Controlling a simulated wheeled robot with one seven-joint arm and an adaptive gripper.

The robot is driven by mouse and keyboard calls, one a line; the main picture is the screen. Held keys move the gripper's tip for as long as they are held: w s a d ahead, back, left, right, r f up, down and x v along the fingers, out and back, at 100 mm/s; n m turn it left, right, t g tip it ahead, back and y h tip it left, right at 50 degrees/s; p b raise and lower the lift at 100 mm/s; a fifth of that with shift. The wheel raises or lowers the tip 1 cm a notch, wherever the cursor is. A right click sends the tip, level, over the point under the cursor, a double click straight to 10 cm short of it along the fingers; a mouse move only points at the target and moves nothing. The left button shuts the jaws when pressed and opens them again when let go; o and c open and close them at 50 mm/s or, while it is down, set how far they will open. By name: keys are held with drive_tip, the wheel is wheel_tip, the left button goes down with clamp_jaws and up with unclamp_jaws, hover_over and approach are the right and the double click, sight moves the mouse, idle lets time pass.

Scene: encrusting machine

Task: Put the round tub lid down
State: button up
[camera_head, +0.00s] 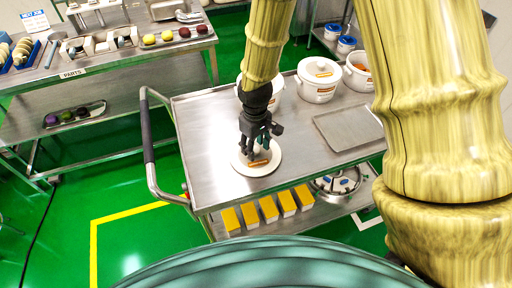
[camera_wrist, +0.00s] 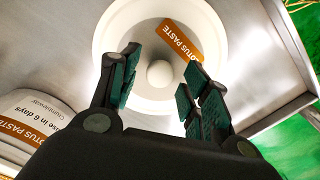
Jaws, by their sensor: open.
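The round white tub lid (camera_head: 257,168) lies on the steel cart top near its left front part. In the wrist view the lid (camera_wrist: 128,38) has a central round knob (camera_wrist: 160,74) and an orange label reading "LOTUS PASTE" (camera_wrist: 181,40). My gripper (camera_head: 258,152) points down just over the lid. In the wrist view its dark green finger pads (camera_wrist: 158,88) are spread to either side of the knob, with a gap on each side. The gripper is open and holds nothing. The fingers hide part of the lid's rim.
White tubs (camera_head: 318,80) stand at the cart's back, one beside my arm, others to the right. An empty steel tray (camera_head: 348,128) lies right of the lid. The cart's handle (camera_head: 148,140) rises at the left. Yellow-topped boxes (camera_head: 268,209) stand on the lower shelf.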

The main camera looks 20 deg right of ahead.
sight(256, 149)
wheel_tip(256, 149, up, 11)
drive_tip(key=b, duration=0.2)
idle(0.5)
idle(0.4)
